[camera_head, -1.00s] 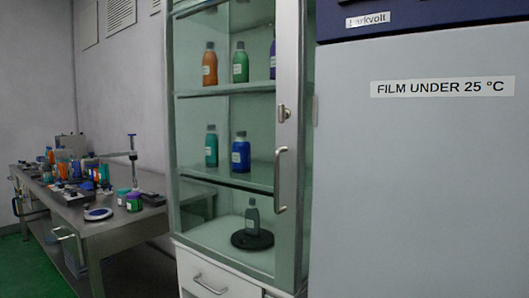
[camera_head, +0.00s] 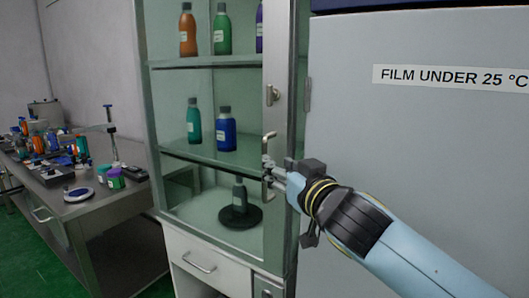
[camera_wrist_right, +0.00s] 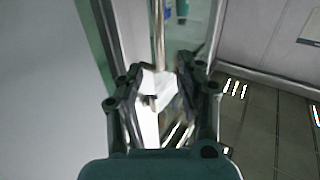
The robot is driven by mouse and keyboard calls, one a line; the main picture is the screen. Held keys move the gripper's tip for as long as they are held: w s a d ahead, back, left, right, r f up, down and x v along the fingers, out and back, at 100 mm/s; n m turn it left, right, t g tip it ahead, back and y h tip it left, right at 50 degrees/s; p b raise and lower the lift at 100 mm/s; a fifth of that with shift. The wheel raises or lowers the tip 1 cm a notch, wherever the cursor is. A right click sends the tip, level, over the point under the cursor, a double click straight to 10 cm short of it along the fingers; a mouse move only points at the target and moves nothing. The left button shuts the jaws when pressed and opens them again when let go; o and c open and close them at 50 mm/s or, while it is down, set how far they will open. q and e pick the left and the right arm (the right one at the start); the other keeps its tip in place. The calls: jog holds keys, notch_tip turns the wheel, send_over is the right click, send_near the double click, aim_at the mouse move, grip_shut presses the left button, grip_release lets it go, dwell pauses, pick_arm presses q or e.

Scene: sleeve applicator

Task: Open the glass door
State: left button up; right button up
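The glass door (camera_head: 230,150) of the tall cabinet appears shut, with bottles visible behind it. Its metal bar handle (camera_head: 266,143) is upright on the door's right frame, below a small lock (camera_head: 271,95). My right gripper (camera_head: 271,174) reaches in from the lower right and is at the lower part of the handle. In the right wrist view, the handle (camera_wrist_right: 158,35) runs down toward the space between the spread fingers (camera_wrist_right: 160,80). The fingers look open. Contact with the bar cannot be told. My left gripper is out of view.
A grey cabinet labelled "FILM UNDER 25 °C" (camera_head: 420,140) stands close on the right, behind my right arm. A drawer (camera_head: 200,262) is below the glass door. A cluttered steel bench (camera_head: 110,200) stands at the left. Green floor shows at the lower left.

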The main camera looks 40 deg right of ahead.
jog(key=w+d+p, duration=0.1)
jog(key=w, duration=0.7)
jog(key=shift+d+p, duration=0.3)
grip_shut()
jog(key=shift+f, duration=0.1)
